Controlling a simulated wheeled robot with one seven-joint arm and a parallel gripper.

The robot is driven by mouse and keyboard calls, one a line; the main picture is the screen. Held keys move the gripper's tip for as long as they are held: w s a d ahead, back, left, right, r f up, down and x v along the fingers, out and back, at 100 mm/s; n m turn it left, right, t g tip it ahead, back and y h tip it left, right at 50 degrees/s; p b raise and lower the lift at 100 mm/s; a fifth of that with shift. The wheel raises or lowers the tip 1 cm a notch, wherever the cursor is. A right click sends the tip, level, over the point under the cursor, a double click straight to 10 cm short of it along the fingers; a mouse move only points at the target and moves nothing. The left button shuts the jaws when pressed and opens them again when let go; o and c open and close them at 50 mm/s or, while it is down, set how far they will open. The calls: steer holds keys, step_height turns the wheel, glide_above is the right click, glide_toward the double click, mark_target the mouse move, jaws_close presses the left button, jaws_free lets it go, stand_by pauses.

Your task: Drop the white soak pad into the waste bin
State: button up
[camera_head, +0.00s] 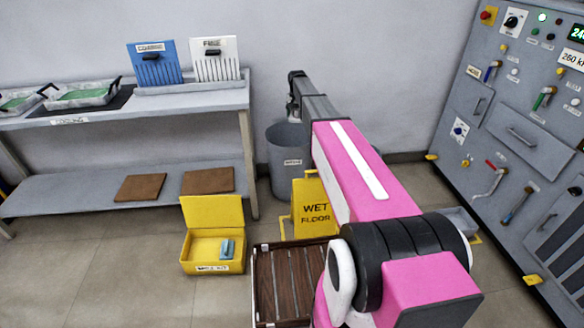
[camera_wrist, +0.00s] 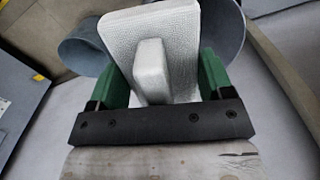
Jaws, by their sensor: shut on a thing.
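My gripper (camera_wrist: 163,72) shows in the wrist view with its two green fingers on either side of the white soak pad (camera_wrist: 185,30). It is shut on the pad, a textured white slab with a raised block on its face. The waste bin (camera_head: 284,172) is a grey round bin on the floor by the back wall, right of the shelf table. In the wrist view the bin (camera_wrist: 84,48) shows behind the pad, which hides part of it. In the head view my arm reaches out to above the bin, and the pad is not visible there.
A shelf table (camera_head: 190,101) stands left of the bin. A yellow wet floor sign (camera_head: 312,197) stands in front of the bin, and an open yellow box (camera_head: 213,248) and a slatted wooden rack (camera_head: 282,285) lie nearer. A grey control panel (camera_head: 520,130) stands at right.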

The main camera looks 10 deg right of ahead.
steer(key=w+f+m, duration=0.1)
steer(key=w+f, duration=1.2)
steer(key=f, duration=0.5)
steer(key=shift+w+f, duration=0.15)
steer(key=shift+f, duration=0.1)
steer(key=shift+d, duration=0.1)
steer(key=o, duration=0.8)
steer(key=shift+o, duration=0.2)
steer(key=shift+r, duration=0.15)
step_height(320, 180, up, 11)
steer(key=shift+f, duration=0.2)
